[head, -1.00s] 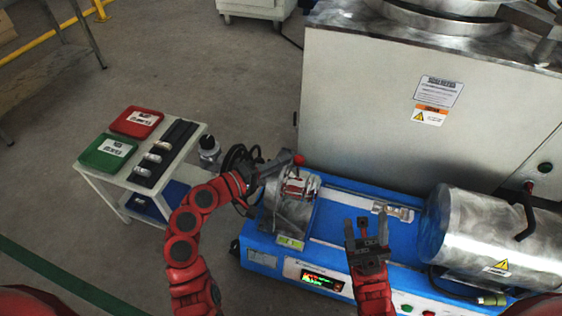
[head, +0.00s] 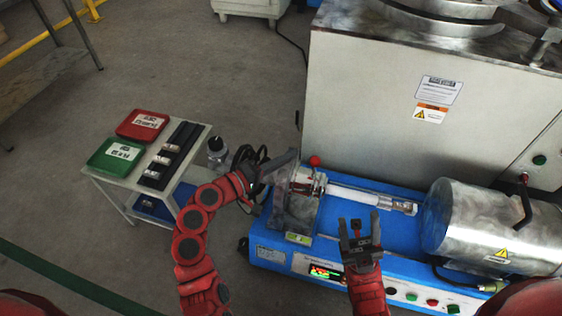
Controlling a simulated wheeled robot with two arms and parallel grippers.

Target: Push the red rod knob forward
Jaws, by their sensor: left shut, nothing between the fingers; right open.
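The red rod knob (head: 314,161) is a small red ball at the top of the clamp unit (head: 301,199) on the left end of the blue testing machine (head: 330,243). My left gripper (head: 291,157) is shut and empty, its tip just left of the knob; a small gap seems to show between them. My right gripper (head: 358,228) is open and empty, above the front of the blue machine, right of the clamp unit.
A metal cylinder (head: 490,220) lies at the machine's right end, with a white rod (head: 352,195) between. A large grey cabinet (head: 390,120) stands behind. A white cart (head: 107,184) with red (head: 142,125) and green (head: 115,156) trays stands at left.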

